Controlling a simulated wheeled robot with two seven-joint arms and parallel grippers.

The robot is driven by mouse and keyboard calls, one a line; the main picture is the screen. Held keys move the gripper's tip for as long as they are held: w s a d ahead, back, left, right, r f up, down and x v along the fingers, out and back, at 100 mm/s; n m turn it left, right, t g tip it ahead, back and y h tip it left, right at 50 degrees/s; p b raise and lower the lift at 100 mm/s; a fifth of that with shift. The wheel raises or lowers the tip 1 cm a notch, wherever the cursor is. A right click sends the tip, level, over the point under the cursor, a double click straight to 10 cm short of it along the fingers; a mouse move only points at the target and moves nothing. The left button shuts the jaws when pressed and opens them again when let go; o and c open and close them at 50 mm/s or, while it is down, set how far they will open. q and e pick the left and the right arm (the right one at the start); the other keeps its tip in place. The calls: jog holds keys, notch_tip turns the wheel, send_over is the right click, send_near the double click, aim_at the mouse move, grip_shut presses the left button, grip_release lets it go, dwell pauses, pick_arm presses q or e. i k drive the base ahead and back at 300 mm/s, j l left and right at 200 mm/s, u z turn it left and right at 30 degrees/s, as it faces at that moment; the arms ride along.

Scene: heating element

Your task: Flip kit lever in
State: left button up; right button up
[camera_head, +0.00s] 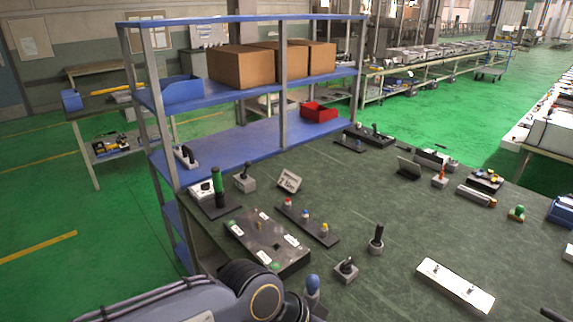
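No part is marked as the kit lever, and I cannot tell which one it is. Candidates are a thick green upright handle (217,186) on a dark base at the left, a black-handled lever (376,239) on a grey base at mid-table, and a short black lever (346,269) on a grey block nearer me. Neither gripper shows; whether either holds anything is hidden.
The dark green table (420,225) carries a strip with coloured buttons (305,216), a white switch plate (455,286), a tilted sign (289,181) and several small controls. A blue shelf (240,144) with cardboard boxes (241,67) stands behind left. A blue knob (312,284) is beside my arm.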

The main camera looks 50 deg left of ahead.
aim_at(248, 164)
jog(key=u, duration=1.95)
jog(key=i+j+z, duration=0.1)
jog(key=z, duration=0.7)
jog(key=i+j+z, duration=0.15)
jog(key=j+z, duration=0.15)
jog(key=j, duration=0.15)
jog(key=i+j+z, duration=0.1)
jog(key=j+z, duration=0.25)
jog(key=j, duration=0.15)
jog(key=j+z, duration=0.3)
jog(key=j, duration=0.2)
jog(key=i+j+z, duration=0.15)
jog(key=j, duration=1.95)
jog(key=k, duration=0.05)
